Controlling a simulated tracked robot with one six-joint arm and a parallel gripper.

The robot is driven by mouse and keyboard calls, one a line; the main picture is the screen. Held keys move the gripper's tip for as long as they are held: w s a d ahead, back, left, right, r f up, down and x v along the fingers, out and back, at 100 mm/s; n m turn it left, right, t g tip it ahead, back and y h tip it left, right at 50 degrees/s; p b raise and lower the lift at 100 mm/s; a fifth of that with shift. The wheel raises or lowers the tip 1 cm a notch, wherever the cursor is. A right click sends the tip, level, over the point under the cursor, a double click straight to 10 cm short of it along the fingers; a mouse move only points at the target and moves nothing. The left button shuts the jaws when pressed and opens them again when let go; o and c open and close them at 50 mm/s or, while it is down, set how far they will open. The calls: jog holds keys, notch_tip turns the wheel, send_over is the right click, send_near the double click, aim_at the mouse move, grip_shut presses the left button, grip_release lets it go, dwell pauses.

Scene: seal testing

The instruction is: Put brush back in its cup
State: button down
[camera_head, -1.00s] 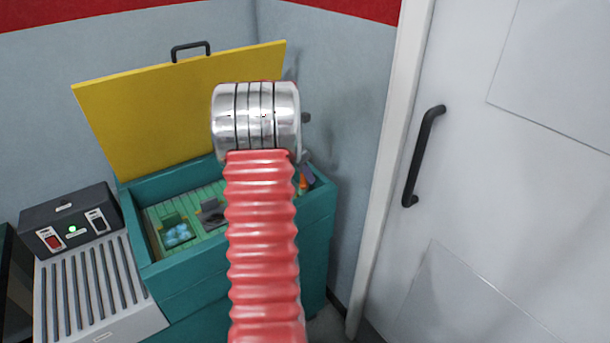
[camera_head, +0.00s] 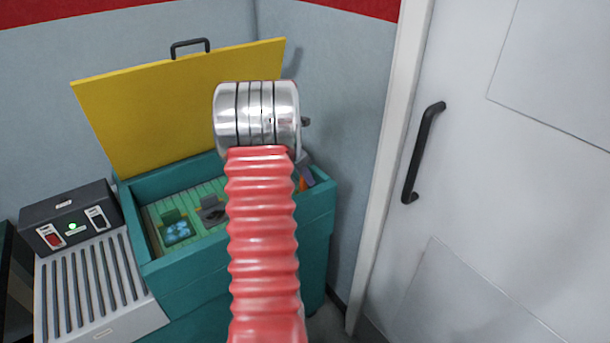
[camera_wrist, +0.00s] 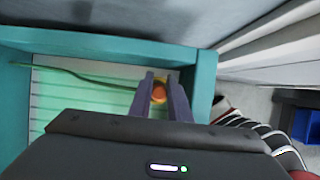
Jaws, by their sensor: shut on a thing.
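My gripper (camera_wrist: 161,82) points down into the right end of the open teal bin in the wrist view. Its two grey-purple fingers are shut on a small round orange thing, which I take to be the brush (camera_wrist: 158,94). Only its orange end shows between the fingers. In the head view a sliver of the orange brush (camera_head: 303,184) shows just right of my red arm, near the bin's right wall. The bristles are hidden. I cannot make out the cup clearly; a yellowish patch lies around the fingertips.
The teal bin (camera_head: 205,262) has a raised yellow lid (camera_head: 170,100) and a light green slatted floor. A blue-spotted piece (camera_head: 178,231) and a dark piece (camera_head: 212,211) lie inside. A switch box (camera_head: 72,221) stands left. A white door (camera_head: 480,150) is right.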

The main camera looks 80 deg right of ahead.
jog(key=shift+f, duration=0.75)
jog(key=shift+f, duration=0.6)
dwell(0.6)
jog(key=c, duration=1.6)
grip_release()
jog(key=shift+o, duration=0.2)
jog(key=shift+r, duration=4.8)
